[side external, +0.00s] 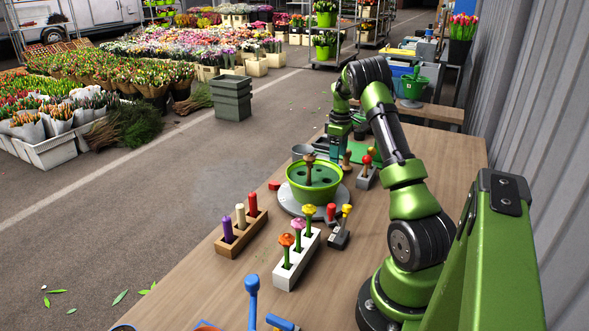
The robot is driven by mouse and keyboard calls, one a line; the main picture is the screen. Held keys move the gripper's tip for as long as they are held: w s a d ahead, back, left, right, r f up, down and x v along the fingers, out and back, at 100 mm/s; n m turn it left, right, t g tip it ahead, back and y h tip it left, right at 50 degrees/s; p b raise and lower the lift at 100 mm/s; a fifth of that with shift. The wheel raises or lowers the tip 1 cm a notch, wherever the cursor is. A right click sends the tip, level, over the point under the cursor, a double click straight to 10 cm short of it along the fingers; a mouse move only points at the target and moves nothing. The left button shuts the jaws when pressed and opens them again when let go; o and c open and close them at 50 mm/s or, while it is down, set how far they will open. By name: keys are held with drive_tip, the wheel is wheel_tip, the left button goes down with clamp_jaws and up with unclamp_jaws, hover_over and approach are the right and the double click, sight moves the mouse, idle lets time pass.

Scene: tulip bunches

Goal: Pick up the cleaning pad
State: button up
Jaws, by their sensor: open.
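I see no object clearly held. I cannot pick out the cleaning pad for certain; it may be hidden by my gripper or too small to tell from the green surface.
A green bowl (314,184) with a brown-topped peg stands on a grey round base. Nearby are a wooden block with coloured pegs (243,232), a white block with flower-topped pegs (297,260), a grey peg block (366,177) and a grey pot (302,152).

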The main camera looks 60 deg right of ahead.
drive_tip(key=f, duration=0.4)
drive_tip(key=shift+w+d+f, duration=0.1)
drive_tip(key=shift+w+f, duration=0.2)
drive_tip(key=shift+f, duration=0.1)
drive_tip(key=c, duration=0.8)
wheel_tip(320, 180, up, 10)
